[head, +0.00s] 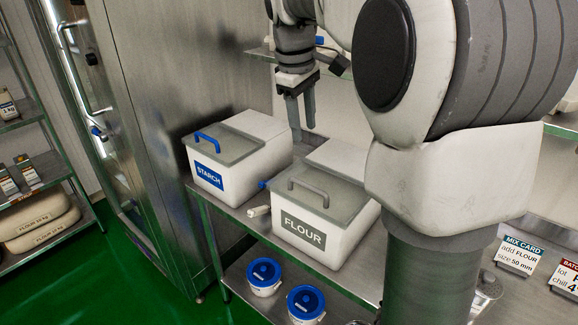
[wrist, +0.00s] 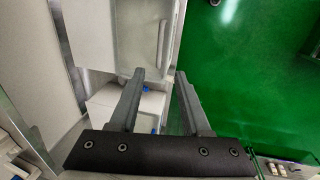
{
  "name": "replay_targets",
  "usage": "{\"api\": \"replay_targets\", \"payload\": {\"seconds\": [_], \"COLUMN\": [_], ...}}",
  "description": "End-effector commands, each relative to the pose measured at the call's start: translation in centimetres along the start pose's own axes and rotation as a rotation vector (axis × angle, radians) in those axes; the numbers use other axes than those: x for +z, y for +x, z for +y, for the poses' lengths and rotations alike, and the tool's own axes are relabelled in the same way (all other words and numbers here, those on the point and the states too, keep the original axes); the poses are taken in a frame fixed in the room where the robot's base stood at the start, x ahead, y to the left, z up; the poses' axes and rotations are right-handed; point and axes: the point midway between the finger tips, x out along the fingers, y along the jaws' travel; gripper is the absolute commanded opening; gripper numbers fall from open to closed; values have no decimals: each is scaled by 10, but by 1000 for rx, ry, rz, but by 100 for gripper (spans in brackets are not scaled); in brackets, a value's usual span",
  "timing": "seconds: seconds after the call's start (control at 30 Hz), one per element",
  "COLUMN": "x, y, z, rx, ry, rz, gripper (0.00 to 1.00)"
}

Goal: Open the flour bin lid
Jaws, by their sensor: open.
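The white flour bin (head: 345,238) stands on the steel counter with a FLOUR label on its front. Its grey lid (head: 345,193) lies flat on top, with a grey bar handle (head: 308,188). My gripper (head: 303,131) points down with its jaws apart and empty, above and behind the bins, clear of the lid handle. In the wrist view, my gripper (wrist: 160,74) shows two spread fingers with nothing between them. A grey handle (wrist: 162,43) on a pale lid shows beyond the fingertips. My arm covers part of the flour bin's right side.
The starch bin (head: 222,185), with a blue lid handle, stands close to the left of the flour bin. Blue-lidded tubs (head: 264,275) sit on the lower shelf. A mix card (head: 518,255) stands at the right.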

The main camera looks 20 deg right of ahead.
Motion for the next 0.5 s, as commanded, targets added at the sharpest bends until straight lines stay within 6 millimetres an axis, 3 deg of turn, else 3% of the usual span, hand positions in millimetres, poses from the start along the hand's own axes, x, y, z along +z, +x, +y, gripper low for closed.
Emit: {"api": "replay_targets", "payload": {"seconds": [0.5], "x": [1], "y": [107], "z": [-1], "rx": [-3], "ry": [2], "rz": [-4], "gripper": [47]}}
